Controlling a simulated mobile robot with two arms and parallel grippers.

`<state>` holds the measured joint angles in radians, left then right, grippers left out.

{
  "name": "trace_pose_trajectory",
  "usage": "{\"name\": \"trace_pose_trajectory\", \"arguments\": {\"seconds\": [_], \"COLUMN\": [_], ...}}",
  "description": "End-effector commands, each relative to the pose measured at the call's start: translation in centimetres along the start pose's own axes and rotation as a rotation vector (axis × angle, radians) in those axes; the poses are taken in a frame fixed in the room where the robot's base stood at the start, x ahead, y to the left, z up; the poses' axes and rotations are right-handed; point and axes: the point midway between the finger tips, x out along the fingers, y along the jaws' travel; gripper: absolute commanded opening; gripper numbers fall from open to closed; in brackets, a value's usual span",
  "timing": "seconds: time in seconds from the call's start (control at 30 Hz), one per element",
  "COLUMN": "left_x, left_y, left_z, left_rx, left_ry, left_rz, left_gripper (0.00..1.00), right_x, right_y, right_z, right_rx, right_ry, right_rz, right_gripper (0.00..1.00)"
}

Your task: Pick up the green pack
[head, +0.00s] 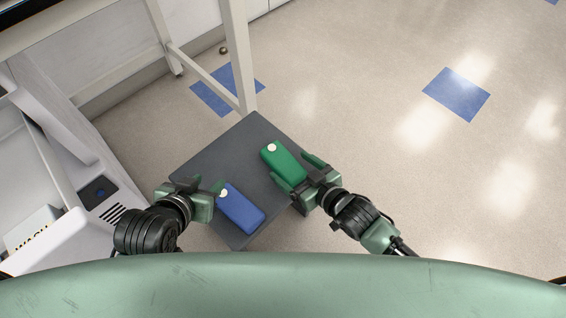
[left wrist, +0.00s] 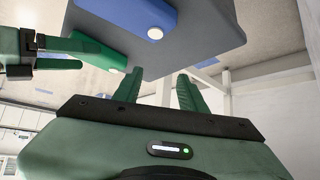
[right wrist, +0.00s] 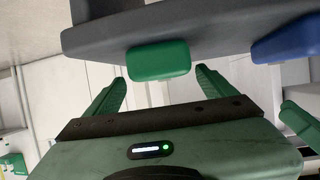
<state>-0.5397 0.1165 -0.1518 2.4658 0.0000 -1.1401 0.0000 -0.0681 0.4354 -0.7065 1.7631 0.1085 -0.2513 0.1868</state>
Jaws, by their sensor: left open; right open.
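The green pack (head: 283,160) lies on a dark grey tabletop (head: 225,150), with a round white cap at its far end. My right gripper (head: 299,171) is open at the pack's near right end, its fingers to either side of that end. In the right wrist view, the green pack (right wrist: 158,60) sits between and just beyond the open fingers (right wrist: 158,88); I cannot tell whether they touch it. My left gripper (head: 215,188) is open and empty by the far left end of the blue pack. In the left wrist view, its fingers (left wrist: 158,85) have nothing between them.
A blue pack (head: 241,208) with a white cap lies on the same top, left of the green one. A white table leg (head: 237,60) stands just behind the top. White equipment (head: 75,200) is at the left. Open floor (head: 400,160) lies to the right.

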Motion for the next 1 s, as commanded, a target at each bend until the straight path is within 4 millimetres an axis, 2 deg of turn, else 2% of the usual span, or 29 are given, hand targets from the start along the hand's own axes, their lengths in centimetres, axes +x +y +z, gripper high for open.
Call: {"name": "trace_pose_trajectory", "arguments": {"seconds": [0.17,0.4,0.53,0.77,0.87,1.0], "left_x": [0.6,0.1,-0.3,-0.4,-0.4,-0.3], "left_y": [0.5,1.1,1.2,1.2,1.2,1.2], "left_z": [-3.8,-8.1,-9.1,-9.3,-9.3,-9.2], "left_rx": [0.003,0.004,0.004,0.004,0.004,0.004], "left_ry": [0.182,0.389,0.437,0.445,0.444,0.443], "left_rz": [0.010,0.023,0.026,0.026,0.026,0.026], "left_gripper": [0.41,0.41,0.41,0.41,0.41,0.41], "right_x": [1.8,3.9,4.3,4.3,4.3,4.3], "right_y": [-0.3,-0.3,-0.4,-0.4,-0.4,-0.4], "right_z": [0.2,0.1,0.1,0.1,0.1,0.1], "right_rx": [0.000,0.000,0.000,0.000,0.000,0.000], "right_ry": [0.002,0.002,0.001,0.001,0.001,0.001], "right_rz": [0.000,0.000,0.000,0.000,0.000,0.000], "right_gripper": [0.85,0.85,0.85,0.85,0.63,0.24]}}
